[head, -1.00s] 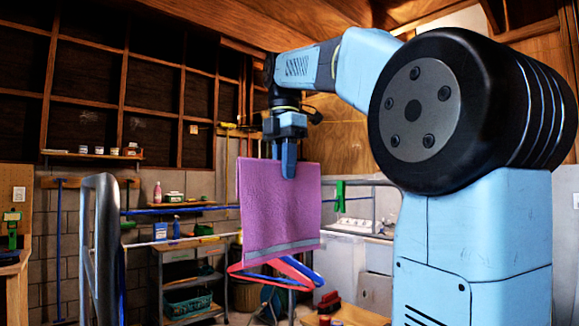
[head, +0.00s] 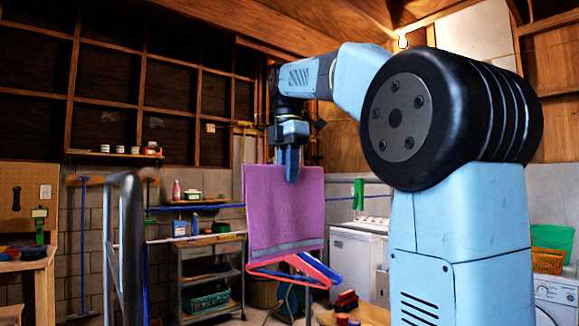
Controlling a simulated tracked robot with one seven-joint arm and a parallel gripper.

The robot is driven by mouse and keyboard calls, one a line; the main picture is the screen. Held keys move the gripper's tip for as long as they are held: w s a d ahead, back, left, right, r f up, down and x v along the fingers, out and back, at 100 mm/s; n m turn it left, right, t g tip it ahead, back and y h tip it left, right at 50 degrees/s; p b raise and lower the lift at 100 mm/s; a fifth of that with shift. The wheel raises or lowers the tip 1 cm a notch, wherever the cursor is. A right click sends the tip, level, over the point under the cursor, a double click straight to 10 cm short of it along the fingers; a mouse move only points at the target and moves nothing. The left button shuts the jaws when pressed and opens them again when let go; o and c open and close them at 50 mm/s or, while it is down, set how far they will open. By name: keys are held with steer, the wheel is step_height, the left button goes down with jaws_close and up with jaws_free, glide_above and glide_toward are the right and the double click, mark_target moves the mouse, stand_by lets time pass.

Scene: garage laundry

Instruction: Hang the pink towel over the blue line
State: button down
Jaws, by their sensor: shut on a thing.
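My gripper (head: 291,165) points down and is shut on the top edge of the pink towel (head: 278,212). The towel hangs flat and upright below the fingers, with a grey band near its lower edge. The blue line (head: 200,208) runs level across the room, left of the towel, at about the height of the towel's middle in the picture. Part of the line is hidden by the towel, which appears to be in front of it. I cannot tell the gap between them.
A white line (head: 205,239) runs lower. Red and blue hangers (head: 295,269) show under the towel. A metal post (head: 131,250) stands at left. A shelf cart (head: 208,275), a white appliance (head: 356,255) and a green clip (head: 358,194) are behind. A workbench (head: 36,262) is far left.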

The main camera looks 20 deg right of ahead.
mark_target(288, 201)
steer(key=shift+f, duration=3.5)
steer(key=c, duration=1)
jaws_free()
steer(key=shift+o, duration=0.2)
steer(key=shift+r, duration=0.1)
steer(key=shift+r, duration=3.55)
